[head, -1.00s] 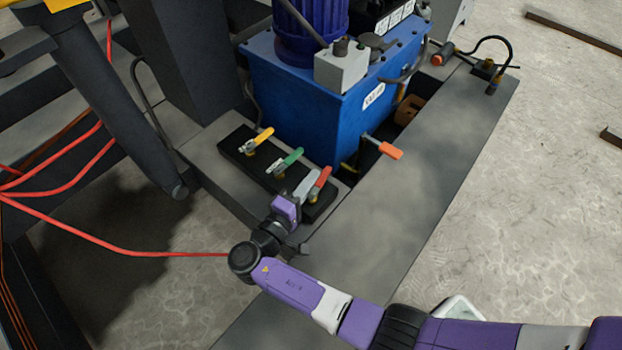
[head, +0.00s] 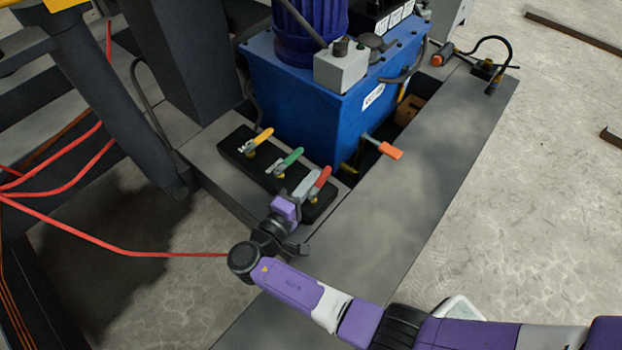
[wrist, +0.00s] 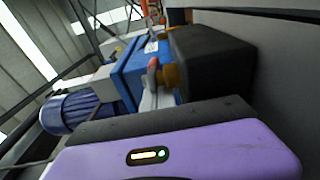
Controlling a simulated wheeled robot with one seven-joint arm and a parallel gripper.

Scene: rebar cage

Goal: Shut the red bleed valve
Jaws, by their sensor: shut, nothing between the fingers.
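The red bleed valve (head: 321,179) is the nearest lever of the row on a black manifold block (head: 235,147). Its red handle points up and to the right in the head view, and it also shows in the wrist view (wrist: 152,74) beyond the purple wrist housing. My gripper (head: 309,184) is shut and empty, with its grey fingers just left of the red handle. The fingers overlap the handle's side in the picture, and I cannot tell whether they touch it.
A yellow lever (head: 263,136) and a green lever (head: 291,157) stand on the same block. A blue tank (head: 300,115) with an orange-handled lever (head: 390,150) rises behind. Red hoses (head: 110,242) run at the left.

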